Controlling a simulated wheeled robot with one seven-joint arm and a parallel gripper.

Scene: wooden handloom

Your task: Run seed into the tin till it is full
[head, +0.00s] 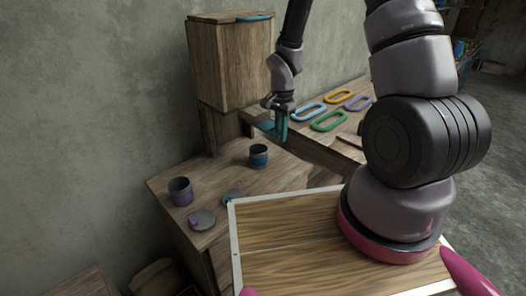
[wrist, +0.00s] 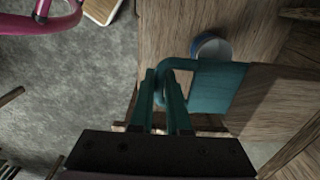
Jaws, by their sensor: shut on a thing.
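My gripper (head: 281,126) is shut on the handle of a teal slide plate (wrist: 218,88). In the wrist view my teal fingers (wrist: 163,78) close on its looped handle, and its flat part runs to the wooden spout (wrist: 275,105). The tall wooden seed bin (head: 230,65) stands against the wall. A tin with a blue band (head: 258,155) stands upright on the table below the spout. In the wrist view the tin (wrist: 211,46) is partly covered by the plate; its inside looks pale, and I cannot make out seed or its level.
A second tin, with a purple band (head: 180,191), stands on the wooden table (head: 160,180) at the left. Two lids lie near it, one with a purple knob (head: 202,219), one partly hidden (head: 233,197). Coloured rings (head: 329,121) lie on the bench behind my gripper.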

